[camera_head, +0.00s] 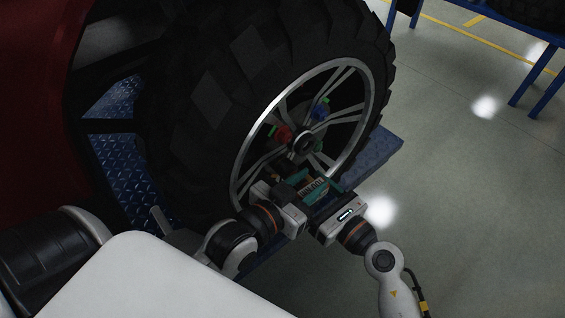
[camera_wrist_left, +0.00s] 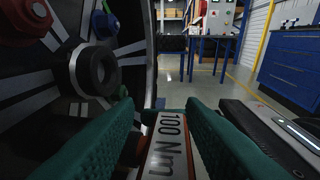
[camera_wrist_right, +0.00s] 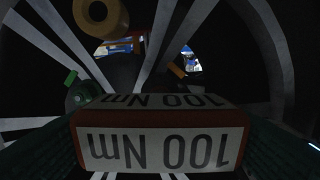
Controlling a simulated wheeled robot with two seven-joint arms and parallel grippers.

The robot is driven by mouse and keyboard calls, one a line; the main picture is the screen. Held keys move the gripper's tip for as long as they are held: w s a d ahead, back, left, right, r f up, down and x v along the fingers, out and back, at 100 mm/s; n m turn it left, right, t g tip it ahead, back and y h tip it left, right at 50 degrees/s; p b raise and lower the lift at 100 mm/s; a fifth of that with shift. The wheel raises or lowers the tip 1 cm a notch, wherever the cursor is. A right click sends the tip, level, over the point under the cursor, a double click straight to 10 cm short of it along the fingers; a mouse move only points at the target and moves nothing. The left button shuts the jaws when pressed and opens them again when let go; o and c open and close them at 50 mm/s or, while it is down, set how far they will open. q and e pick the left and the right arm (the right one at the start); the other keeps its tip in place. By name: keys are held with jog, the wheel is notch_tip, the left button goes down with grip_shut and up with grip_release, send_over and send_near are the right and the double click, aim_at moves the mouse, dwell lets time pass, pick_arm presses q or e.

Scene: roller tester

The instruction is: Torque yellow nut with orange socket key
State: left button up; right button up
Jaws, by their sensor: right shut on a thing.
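The orange-edged key body (camera_wrist_left: 165,145) carries a white "100 Nm" label in the left wrist view. The same label fills the lower middle of the right wrist view (camera_wrist_right: 160,148), upside down. My right gripper (camera_head: 322,196) is shut on this body, its teal fingers at both sides. My left gripper (camera_head: 300,190) has its teal fingers along both sides of the body; whether they press on it is unclear. A tan-yellow hollow round part (camera_wrist_right: 100,16) at the top of the right wrist view may be the yellow nut. The socket end is hidden.
The big wheel (camera_head: 222,95) stands upright in front of both grippers. Its rim bears a red nut (camera_head: 282,133), a blue nut (camera_head: 320,112) and a dark central hub (camera_head: 304,142). A blue platform (camera_head: 385,152) lies beneath. Open floor (camera_head: 470,200) is to the right.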

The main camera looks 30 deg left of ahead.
pick_arm(q)
jog(key=shift+s+a+f, duration=0.1)
jog(key=shift+f, duration=0.1)
jog(key=shift+g, duration=0.3)
jog(key=shift+s+a+f+g+y+p, duration=0.1)
jog(key=shift+s+a+g+y+p, duration=0.05)
jog(key=shift+g+y+p, duration=0.15)
pick_arm(e)
jog(key=shift+w+d+m, duration=0.1)
jog(key=shift+m, duration=0.3)
